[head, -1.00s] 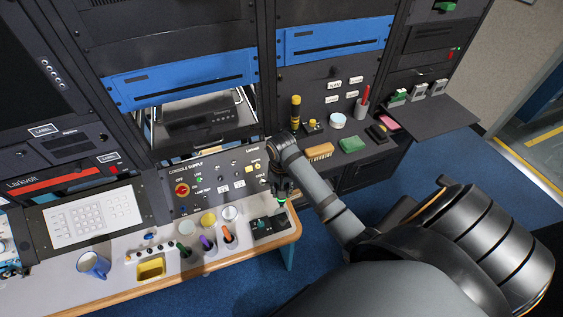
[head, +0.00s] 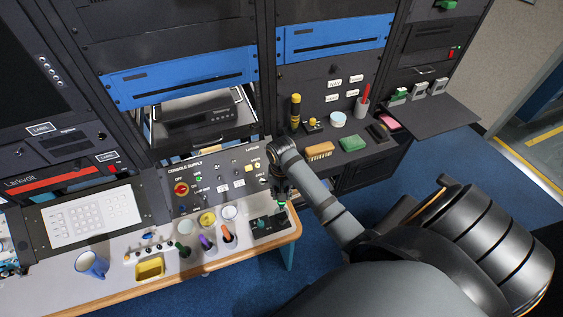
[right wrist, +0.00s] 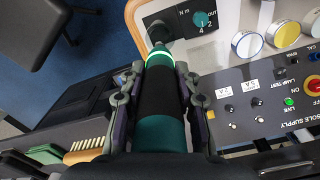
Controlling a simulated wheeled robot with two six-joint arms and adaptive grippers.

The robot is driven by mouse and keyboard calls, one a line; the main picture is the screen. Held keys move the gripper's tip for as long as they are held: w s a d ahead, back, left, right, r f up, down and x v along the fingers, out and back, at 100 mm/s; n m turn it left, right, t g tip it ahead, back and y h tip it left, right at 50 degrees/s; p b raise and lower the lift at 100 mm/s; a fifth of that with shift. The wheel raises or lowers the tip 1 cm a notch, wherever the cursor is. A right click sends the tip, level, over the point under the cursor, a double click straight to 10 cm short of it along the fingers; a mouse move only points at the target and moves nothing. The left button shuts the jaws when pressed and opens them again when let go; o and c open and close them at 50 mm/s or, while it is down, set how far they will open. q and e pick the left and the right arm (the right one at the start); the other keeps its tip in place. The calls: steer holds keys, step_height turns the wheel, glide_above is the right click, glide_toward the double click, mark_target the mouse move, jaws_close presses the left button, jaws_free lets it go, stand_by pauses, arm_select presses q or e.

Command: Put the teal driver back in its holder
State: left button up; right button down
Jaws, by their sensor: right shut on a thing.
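The teal driver (right wrist: 160,130) has a black grip band and a bright ring near its front end. My right gripper (right wrist: 154,78) is shut around it. In the head view my right gripper (head: 279,190) points down over the right end of the console desk, and the driver's ring (head: 281,204) shows just below it. The dark box with a teal dial (head: 268,225), seemingly the holder, lies below; its dial (right wrist: 202,20) also shows in the right wrist view. The driver's front end is over the box's edge; I cannot tell whether it is seated. My left gripper is out of view.
Orange (head: 227,233), purple (head: 206,243) and green (head: 184,250) handles stand left of the box. The console supply panel (head: 215,183) rises close behind. The desk edge is close on the right.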

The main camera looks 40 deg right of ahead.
steer(key=shift+f, duration=0.25)
steer(key=shift+p, duration=0.5)
stand_by(0.6)
steer(key=shift+f, duration=1.5)
steer(key=shift+f, duration=0.15)
steer(key=shift+f+b, duration=0.3)
steer(key=shift+f, duration=1.05)
